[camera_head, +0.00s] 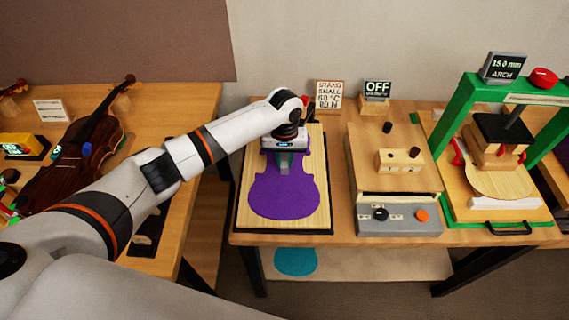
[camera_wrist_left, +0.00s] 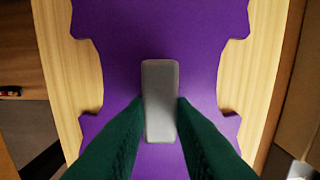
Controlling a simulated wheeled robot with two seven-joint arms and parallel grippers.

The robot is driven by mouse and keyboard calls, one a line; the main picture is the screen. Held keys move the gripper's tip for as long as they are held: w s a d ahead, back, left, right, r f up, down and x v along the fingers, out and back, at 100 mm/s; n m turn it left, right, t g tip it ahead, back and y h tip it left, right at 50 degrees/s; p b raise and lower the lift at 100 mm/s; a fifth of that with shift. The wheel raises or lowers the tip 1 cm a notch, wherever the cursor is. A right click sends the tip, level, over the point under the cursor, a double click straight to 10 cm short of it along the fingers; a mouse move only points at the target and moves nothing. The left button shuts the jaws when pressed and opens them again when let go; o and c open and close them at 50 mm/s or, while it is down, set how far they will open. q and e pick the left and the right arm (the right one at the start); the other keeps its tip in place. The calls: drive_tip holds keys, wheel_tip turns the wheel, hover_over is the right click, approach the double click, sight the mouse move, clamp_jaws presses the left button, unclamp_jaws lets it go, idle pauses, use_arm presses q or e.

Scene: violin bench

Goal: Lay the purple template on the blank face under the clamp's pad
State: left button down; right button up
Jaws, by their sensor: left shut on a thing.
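The purple template (camera_head: 283,196) is a flat violin-body shape over a light wood board with a dark rim (camera_head: 319,205) on the bench. My left gripper (camera_head: 284,166) is shut on the template's grey grip block, which shows between the green fingers in the left wrist view (camera_wrist_left: 159,100). I cannot tell whether the template touches the board. The green clamp frame (camera_head: 470,100) stands at the right. Its wooden pad (camera_head: 490,153) sits below a black block, over a pale rounded wood blank (camera_head: 497,184). Part of the blank is hidden by the pad. My right gripper is out of view.
A wooden box with a grey control panel (camera_head: 400,222) and a small block with dark pegs (camera_head: 401,160) lies between board and clamp. Signs (camera_head: 329,95) stand behind. A violin (camera_head: 80,155) lies on the left bench. A teal shape (camera_head: 295,262) lies on the lower shelf.

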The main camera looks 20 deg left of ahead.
use_arm(q)
drive_tip(key=shift+w, duration=0.25)
drive_tip(key=c, duration=1.2)
unclamp_jaws()
drive_tip(key=shift+o, duration=0.2)
